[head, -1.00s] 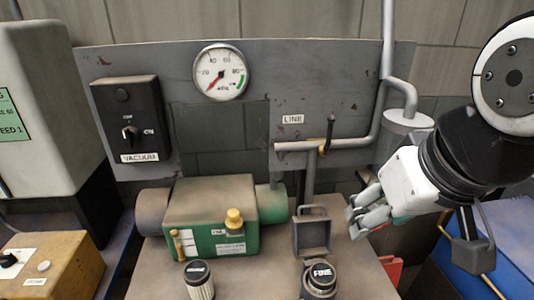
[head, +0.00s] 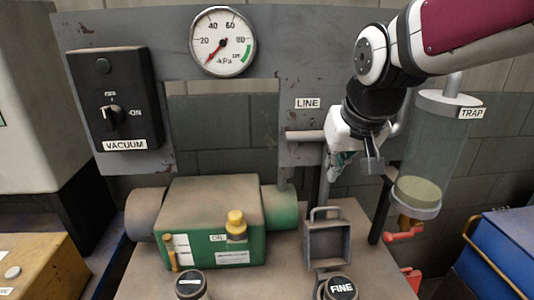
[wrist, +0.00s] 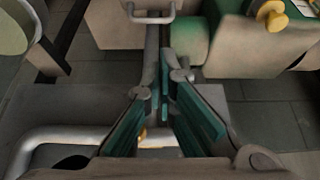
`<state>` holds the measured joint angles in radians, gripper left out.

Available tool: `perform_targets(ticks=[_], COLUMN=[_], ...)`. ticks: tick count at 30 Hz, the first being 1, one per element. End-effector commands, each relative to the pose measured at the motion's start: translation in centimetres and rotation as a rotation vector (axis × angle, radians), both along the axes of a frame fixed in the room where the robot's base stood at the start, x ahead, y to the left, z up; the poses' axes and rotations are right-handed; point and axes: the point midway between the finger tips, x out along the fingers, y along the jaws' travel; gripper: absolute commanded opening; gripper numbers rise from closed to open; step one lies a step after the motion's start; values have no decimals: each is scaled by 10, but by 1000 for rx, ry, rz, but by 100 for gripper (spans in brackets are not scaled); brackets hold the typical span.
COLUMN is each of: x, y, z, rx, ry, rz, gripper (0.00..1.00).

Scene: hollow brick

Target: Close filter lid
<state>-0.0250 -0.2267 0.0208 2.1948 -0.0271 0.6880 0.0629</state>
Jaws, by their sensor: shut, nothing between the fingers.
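The filter housing's lid (head: 327,243) is a grey square piece with a handle (head: 325,211) on its upper edge. It appears to stand raised, with its dark recessed side facing the head camera; its hinge is not clear. In the wrist view, the handle (wrist: 152,15) shows at the top. My gripper (head: 338,168) is above and behind the lid, apart from it, by the grey pipework. In the wrist view, my gripper's green-padded fingers (wrist: 166,62) converge, shut and empty.
A green pump (head: 215,225) stands left of the lid. The grey line pipe (head: 305,136) and clear trap (head: 432,150) are close to my arm. A vacuum switch box (head: 122,105) is left.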

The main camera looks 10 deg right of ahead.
Motion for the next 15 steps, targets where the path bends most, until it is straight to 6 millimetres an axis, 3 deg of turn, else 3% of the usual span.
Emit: perform_targets(ticks=[15], x=[48], y=[0], z=[-92], rx=[0], ry=[4], rz=[0], gripper=[0])
